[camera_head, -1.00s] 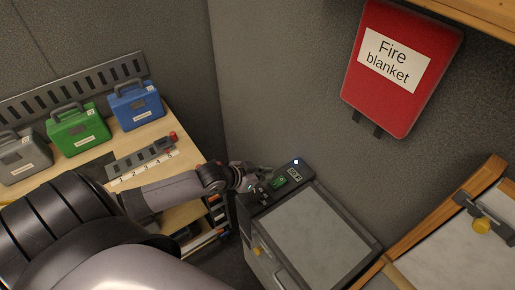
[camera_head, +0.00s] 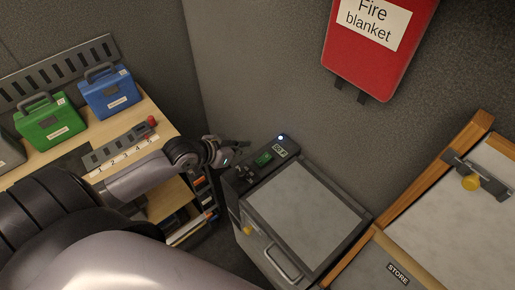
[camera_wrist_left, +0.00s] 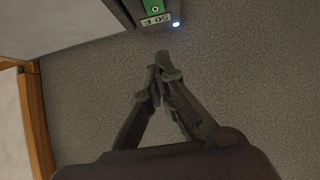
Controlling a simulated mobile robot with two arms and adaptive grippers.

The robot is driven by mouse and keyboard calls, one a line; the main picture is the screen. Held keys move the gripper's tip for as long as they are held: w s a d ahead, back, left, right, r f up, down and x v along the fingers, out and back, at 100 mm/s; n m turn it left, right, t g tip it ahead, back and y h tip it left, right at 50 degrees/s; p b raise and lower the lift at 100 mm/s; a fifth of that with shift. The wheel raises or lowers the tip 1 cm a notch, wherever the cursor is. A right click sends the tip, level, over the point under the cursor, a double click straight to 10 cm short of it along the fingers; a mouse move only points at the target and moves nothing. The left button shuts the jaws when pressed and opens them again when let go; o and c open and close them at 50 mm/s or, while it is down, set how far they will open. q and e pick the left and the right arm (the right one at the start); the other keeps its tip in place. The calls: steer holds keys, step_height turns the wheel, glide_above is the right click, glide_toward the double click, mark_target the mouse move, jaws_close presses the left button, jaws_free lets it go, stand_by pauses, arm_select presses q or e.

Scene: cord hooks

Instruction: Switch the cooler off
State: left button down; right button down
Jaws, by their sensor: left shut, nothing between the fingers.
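The cooler (camera_head: 305,205) is a grey box with a pale top, standing against the wall in the head view. Its dark rear panel carries a green switch (camera_head: 263,159), a label (camera_head: 280,152) that seems to read 50 F, and a lit bluish-white light (camera_head: 281,138). The green switch (camera_wrist_left: 155,8), marked with a small circle, the label (camera_wrist_left: 155,21) and the lit light (camera_wrist_left: 176,24) also show at the top of the left wrist view. My left gripper (camera_head: 232,151) is shut and empty, just left of the panel and apart from the switch. My right gripper is out of view.
A shelf unit with a green case (camera_head: 50,122), a blue case (camera_head: 110,95) and a numbered strip (camera_head: 125,150) stands left. A red fire blanket (camera_head: 378,45) hangs on the wall above. A wood-edged surface labelled STORE (camera_head: 398,273) is at right.

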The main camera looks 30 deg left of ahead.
arm_select(q)
steer(key=shift+w, duration=0.15)
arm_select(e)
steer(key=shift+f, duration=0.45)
arm_select(q)
steer(key=shift+r, duration=0.1)
steer(key=p, duration=0.1)
glide_above(264, 159)
step_height(264, 159, down, 6)
steer(key=shift+a, duration=0.1)
step_height(264, 159, down, 2)
steer(key=shift+f, duration=1)
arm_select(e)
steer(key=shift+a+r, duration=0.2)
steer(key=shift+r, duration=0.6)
